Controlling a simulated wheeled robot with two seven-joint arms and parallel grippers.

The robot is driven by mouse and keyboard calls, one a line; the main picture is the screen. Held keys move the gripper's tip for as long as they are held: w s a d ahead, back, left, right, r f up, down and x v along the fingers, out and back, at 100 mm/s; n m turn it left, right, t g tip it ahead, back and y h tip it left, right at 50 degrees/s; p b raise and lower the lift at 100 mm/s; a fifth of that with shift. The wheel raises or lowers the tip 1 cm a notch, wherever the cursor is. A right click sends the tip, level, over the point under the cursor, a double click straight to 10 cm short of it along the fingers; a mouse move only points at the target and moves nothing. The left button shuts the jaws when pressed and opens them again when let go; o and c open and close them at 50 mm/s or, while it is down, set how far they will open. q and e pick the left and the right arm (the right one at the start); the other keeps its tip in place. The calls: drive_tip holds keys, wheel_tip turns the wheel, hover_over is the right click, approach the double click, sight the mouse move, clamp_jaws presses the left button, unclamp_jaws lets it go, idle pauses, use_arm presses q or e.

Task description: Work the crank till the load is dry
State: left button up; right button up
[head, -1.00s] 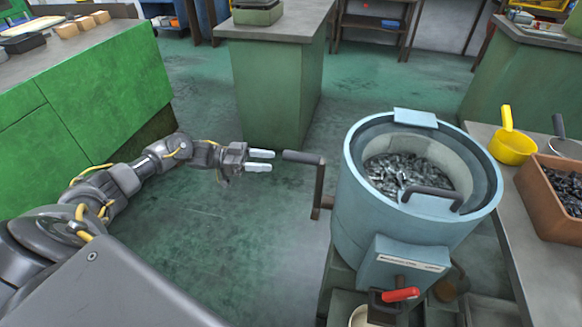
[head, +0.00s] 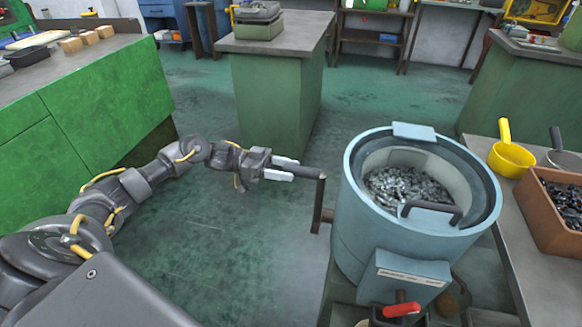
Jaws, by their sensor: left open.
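The light-blue spin drum machine (head: 350,225) stands right of centre. Its load (head: 405,186), many small grey metal pieces, lies in the open inner basket with a dark handle across it. The crank (head: 318,205) sticks out from the drum's left side, with its dark grip (head: 305,171) pointing left. My left gripper (head: 293,169) is open, with its two pale fingers on either side of the end of the grip. Whether the fingers touch it I cannot tell. My right gripper is not in view.
A red-handled tap (head: 401,310) is at the drum's lower front. On the right bench (head: 512,218) are a yellow scoop (head: 510,158), a grey scoop (head: 562,160) and a brown bin (head: 540,208) of dark parts. A green cabinet (head: 85,115) stands left. The floor between is clear.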

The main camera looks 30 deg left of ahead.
use_arm(q)
drive_tip(key=shift+x, duration=0.9)
drive_tip(key=shift+c, duration=0.2)
clamp_jaws()
drive_tip(key=shift+a, duration=0.15)
